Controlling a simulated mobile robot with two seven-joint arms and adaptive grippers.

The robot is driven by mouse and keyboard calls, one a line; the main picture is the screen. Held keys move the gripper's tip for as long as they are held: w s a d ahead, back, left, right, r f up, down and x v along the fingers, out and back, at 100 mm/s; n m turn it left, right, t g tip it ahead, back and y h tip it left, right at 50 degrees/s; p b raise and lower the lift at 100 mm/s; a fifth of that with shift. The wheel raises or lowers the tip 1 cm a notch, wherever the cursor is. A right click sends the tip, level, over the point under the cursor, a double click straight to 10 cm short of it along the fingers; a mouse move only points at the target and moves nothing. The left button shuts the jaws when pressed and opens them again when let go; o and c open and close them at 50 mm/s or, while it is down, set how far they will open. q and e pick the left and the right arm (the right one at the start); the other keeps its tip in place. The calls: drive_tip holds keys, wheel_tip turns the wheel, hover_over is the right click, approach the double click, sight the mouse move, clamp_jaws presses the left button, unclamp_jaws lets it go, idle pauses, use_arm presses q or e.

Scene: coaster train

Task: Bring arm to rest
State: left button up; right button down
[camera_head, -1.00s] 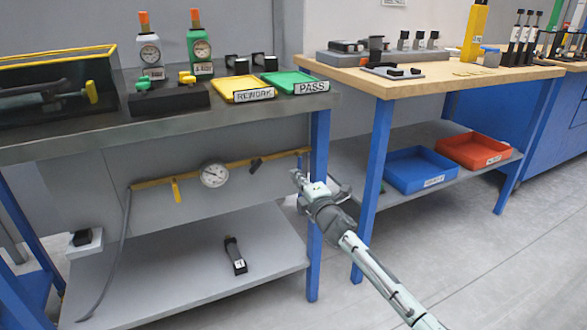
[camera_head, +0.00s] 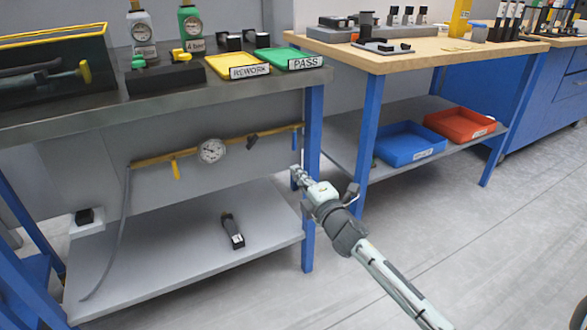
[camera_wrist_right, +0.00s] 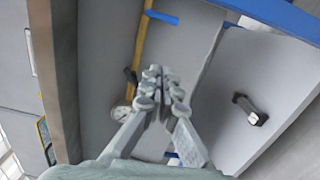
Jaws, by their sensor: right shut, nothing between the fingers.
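My right gripper (camera_head: 297,172) is in front of the left workbench's blue front leg in the head view, with its arm coming in from the lower right. In the right wrist view its fingers (camera_wrist_right: 163,82) are together, with nothing between them. It is apart from the bench's lower shelf (camera_head: 190,255) and from the black handheld tool (camera_head: 232,231) lying there. That tool also shows in the right wrist view (camera_wrist_right: 250,110). My left gripper is in neither view.
A yellow pipe with a round gauge (camera_head: 212,150) runs under the left bench top. The yellow REWORK tray (camera_head: 249,60) and green PASS tray (camera_head: 285,56) sit on top. Blue (camera_head: 405,145) and red (camera_head: 460,122) bins stand on the right bench's shelf. Floor at lower right is open.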

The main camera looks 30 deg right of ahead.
idle(0.4)
drive_tip(key=s+f+m+g+h+p, duration=0.3)
drive_tip(key=s+f+m+g, duration=0.5)
drive_tip(key=s+f+m, duration=0.65)
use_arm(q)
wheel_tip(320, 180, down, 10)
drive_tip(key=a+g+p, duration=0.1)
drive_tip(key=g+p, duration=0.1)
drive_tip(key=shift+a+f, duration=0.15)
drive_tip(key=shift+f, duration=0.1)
use_arm(e)
drive_tip(key=s+a+f+m+g+y, duration=0.1)
drive_tip(key=s+a+f+g, duration=0.1)
drive_tip(key=s, duration=0.8)
drive_tip(key=s+a+f+m+g+y, duration=0.1)
drive_tip(key=s+f+g, duration=0.4)
drive_tip(key=s, duration=0.5)
drive_tip(key=shift+s+a+f, duration=0.3)
drive_tip(key=shift+a, duration=0.25)
